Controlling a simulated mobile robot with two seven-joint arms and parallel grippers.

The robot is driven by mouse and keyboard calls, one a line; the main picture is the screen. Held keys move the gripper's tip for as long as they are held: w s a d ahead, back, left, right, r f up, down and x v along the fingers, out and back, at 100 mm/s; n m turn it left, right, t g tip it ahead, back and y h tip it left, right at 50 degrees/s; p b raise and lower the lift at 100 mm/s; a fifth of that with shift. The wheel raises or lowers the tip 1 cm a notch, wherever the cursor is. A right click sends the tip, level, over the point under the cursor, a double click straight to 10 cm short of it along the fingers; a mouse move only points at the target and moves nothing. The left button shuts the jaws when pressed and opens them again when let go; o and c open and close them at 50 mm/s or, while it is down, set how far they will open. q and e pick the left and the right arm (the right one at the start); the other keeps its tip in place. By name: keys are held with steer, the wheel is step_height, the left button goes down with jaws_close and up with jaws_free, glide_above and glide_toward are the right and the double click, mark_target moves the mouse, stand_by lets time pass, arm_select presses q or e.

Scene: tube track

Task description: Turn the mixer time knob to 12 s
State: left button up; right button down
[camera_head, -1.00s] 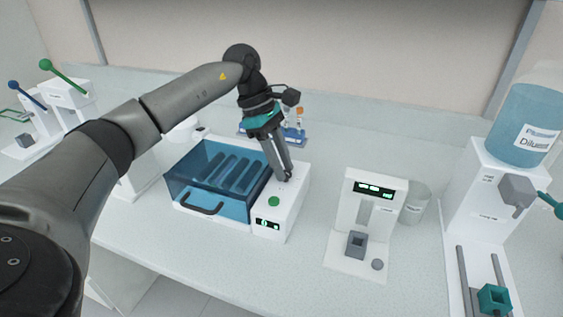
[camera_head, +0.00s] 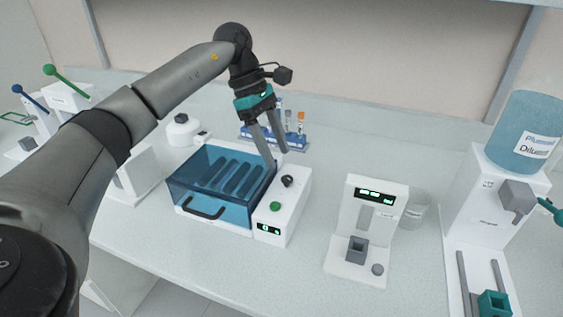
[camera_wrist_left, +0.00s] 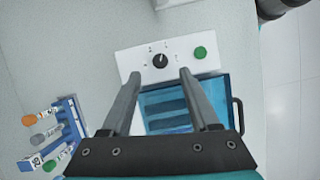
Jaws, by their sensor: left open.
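The mixer (camera_head: 284,213) is a white box with a blue clear-lidded chamber (camera_head: 225,180) on its left. Its black time knob (camera_head: 288,181) is on the top near the back, with a green button (camera_head: 275,206) and a small lit display (camera_head: 268,229) in front. The knob also shows in the left wrist view (camera_wrist_left: 160,61), with small marks around it too small to read. My left gripper (camera_head: 277,161) is open and empty, above and just behind the knob, apart from it. In the left wrist view the knob lies beyond and between the fingertips (camera_wrist_left: 160,74). My right gripper is not seen.
A blue rack with tubes (camera_head: 292,138) stands behind the mixer. A white device with a display (camera_head: 373,220) and a clear beaker (camera_head: 416,210) stand to the right. A diluent dispenser (camera_head: 490,200) is at far right. The counter between mixer and device is clear.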

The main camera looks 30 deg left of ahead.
arm_select(q)
steer(key=p+v, duration=0.1)
steer(key=v, duration=0.9)
steer(key=shift+p, duration=0.4)
steer(key=shift+a+r, duration=0.1)
